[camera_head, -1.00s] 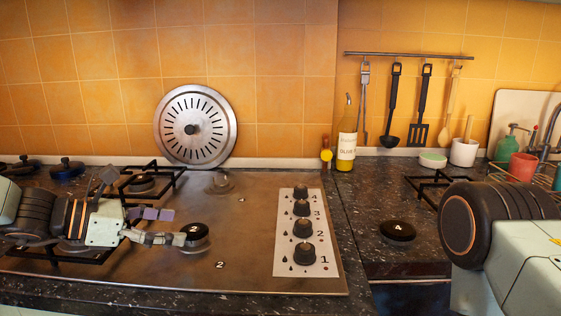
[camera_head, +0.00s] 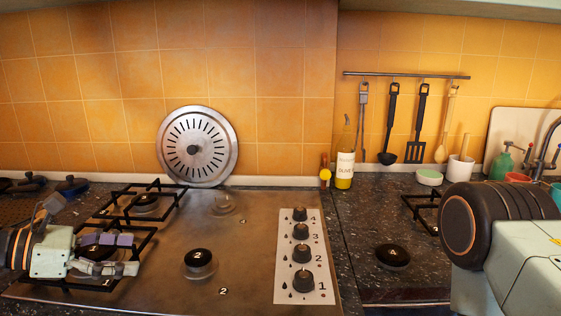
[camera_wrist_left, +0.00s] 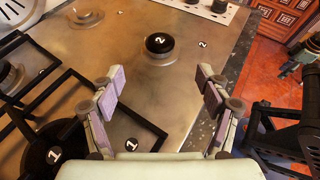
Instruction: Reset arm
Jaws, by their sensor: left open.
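My left gripper (camera_head: 122,254) is at the lower left in the head view, above the left part of the metal stovetop (camera_head: 150,288). In the left wrist view its two fingers (camera_wrist_left: 162,98) are spread apart with nothing between them. The burner cap marked 2 (camera_head: 199,259) stands uncovered to the right of the gripper. In the left wrist view that cap (camera_wrist_left: 159,43) lies beyond the fingertips. A black pan grate (camera_head: 150,199) lies behind and around the gripper. My right arm (camera_head: 510,230) shows at the right edge. Its gripper is out of view.
A panel of control knobs (camera_head: 302,256) is on the stovetop's right side. A round metal lid (camera_head: 197,147) leans on the tiled wall. An oil bottle (camera_head: 345,158) stands at the back. Utensils hang from a rail (camera_head: 408,76). The stovetop's middle is open.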

